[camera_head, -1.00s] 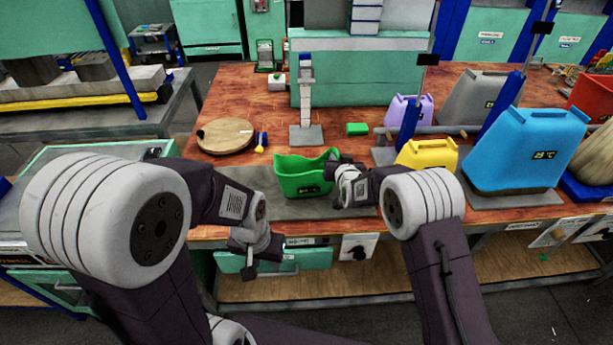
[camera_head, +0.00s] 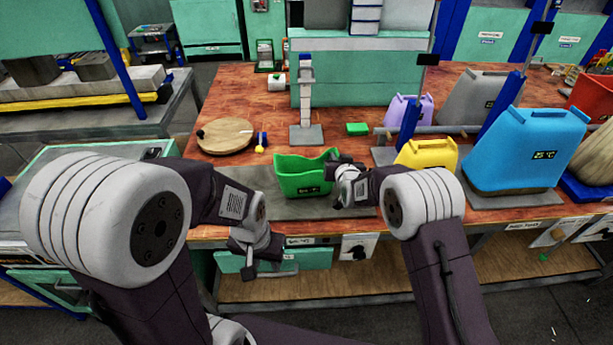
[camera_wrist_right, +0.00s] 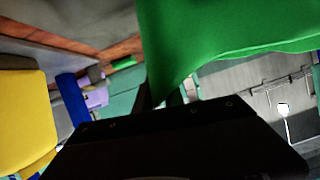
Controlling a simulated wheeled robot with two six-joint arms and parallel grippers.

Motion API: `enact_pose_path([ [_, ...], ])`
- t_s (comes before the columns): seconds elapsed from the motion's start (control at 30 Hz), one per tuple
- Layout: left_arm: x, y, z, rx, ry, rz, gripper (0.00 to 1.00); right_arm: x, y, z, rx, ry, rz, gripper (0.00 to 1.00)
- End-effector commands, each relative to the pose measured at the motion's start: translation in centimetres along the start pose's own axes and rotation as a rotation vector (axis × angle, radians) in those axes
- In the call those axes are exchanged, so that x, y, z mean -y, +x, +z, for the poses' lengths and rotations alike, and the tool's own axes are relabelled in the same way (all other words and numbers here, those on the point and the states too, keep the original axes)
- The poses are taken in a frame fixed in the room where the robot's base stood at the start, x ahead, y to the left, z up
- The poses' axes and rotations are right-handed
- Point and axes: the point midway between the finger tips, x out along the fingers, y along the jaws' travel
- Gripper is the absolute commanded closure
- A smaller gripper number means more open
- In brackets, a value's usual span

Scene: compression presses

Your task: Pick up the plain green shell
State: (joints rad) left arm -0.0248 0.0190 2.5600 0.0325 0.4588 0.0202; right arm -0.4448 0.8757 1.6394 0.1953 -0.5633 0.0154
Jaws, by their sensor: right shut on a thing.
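The plain green shell (camera_head: 302,177) is an open-topped green bin with a dark label, upright over the grey plate at the table's front edge. I cannot tell whether its base touches the plate. My right gripper (camera_head: 334,165) is at its right rim and shut on it. The shell also fills the upper right of the right wrist view (camera_wrist_right: 225,35); the dark gripper body hides part of it, and the fingertips are mostly hidden. My left gripper (camera_head: 250,270) hangs low in front of the table edge, apart from the shell; its fingers are unclear.
Right of my right gripper stand a yellow shell (camera_head: 428,153), a blue shell (camera_head: 525,150) and a purple shell (camera_head: 397,110). A round wooden board (camera_head: 224,136) lies at left. A grey post (camera_head: 306,95) and small green block (camera_head: 357,129) stand behind the green shell.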

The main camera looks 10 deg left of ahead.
Motion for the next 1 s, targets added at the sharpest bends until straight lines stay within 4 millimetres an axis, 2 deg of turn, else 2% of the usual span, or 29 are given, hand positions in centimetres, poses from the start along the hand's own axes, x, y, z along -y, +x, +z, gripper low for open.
enact_pose_path([
  [0.63, 0.0, 0.0, 0.0, 0.0, 0.0, 0.0, 0.64, 0.0, -0.1, 0.2, 0.009, -0.001, 0.001, 1.0],
  [0.77, 0.0, 0.0, 0.0, 0.0, 0.0, 0.0, 0.64, 0.2, -0.6, -1.2, 0.004, 0.0, 0.0, 1.0],
  [0.9, 0.0, 0.0, 0.0, 0.0, 0.0, 0.0, 0.64, 0.6, -1.6, -3.8, -0.001, 0.0, -0.001, 1.0],
  [1.0, 0.0, 0.6, 0.1, 0.0, 0.0, 0.0, 0.64, -1.7, -2.1, -5.0, -0.001, 0.0, 0.005, 1.0],
])
